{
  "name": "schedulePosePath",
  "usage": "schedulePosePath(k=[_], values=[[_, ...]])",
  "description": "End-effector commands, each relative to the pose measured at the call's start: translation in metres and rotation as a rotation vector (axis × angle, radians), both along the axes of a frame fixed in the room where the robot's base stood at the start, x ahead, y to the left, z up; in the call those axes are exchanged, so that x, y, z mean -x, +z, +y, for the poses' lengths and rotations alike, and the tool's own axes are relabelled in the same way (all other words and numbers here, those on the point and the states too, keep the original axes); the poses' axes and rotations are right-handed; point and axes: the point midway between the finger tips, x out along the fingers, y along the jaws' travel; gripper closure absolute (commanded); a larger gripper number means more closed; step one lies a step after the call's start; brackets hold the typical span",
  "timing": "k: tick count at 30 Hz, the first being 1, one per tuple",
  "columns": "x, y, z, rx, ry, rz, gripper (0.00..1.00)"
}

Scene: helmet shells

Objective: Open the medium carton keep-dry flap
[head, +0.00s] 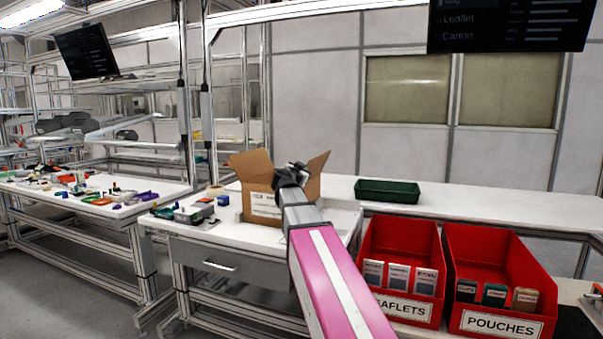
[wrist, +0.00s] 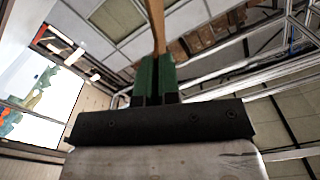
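The open brown carton (head: 262,203) stands on the white bench in the head view, with a white label on its front. One flap (head: 250,166) leans out to the left and another (head: 318,165) stands tilted out to the right. My gripper (head: 291,171) is over the carton's right part, and my arm hides some of the carton. In the wrist view, my gripper's green fingers (wrist: 156,70) are close together around a thin brown cardboard flap (wrist: 155,25), seen edge-on. I cannot read which flap bears the keep-dry mark.
A green tray (head: 388,191) lies on the bench to the right. Red bins of leaflets (head: 405,308) and pouches (head: 503,325) stand in front. A grey device (head: 195,212) and a tape roll (head: 216,190) are left of the carton.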

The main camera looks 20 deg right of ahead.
Motion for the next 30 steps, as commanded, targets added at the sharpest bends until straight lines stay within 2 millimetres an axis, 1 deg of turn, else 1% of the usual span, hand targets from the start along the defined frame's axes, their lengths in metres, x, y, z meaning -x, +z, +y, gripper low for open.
schedulePosePath(k=[5, 6, 7, 8, 16, 20, 23, 30], values=[[0.0, -0.001, 0.0, -0.001, 0.001, 0.001, 1.0], [0.0, -0.001, 0.0, -0.001, 0.001, 0.001, 0.87], [0.0, -0.001, 0.0, -0.001, 0.001, 0.001, 0.77], [0.0, -0.001, 0.0, -0.001, 0.001, 0.001, 0.7], [0.0, 0.0, 0.001, 0.0, 0.0, 0.001, 0.7], [0.007, -0.001, 0.005, 0.0, 0.0, 0.001, 0.7], [0.02, -0.001, 0.014, 0.001, 0.002, 0.001, 0.7], [0.057, -0.001, 0.04, 0.001, 0.002, 0.001, 0.7]])
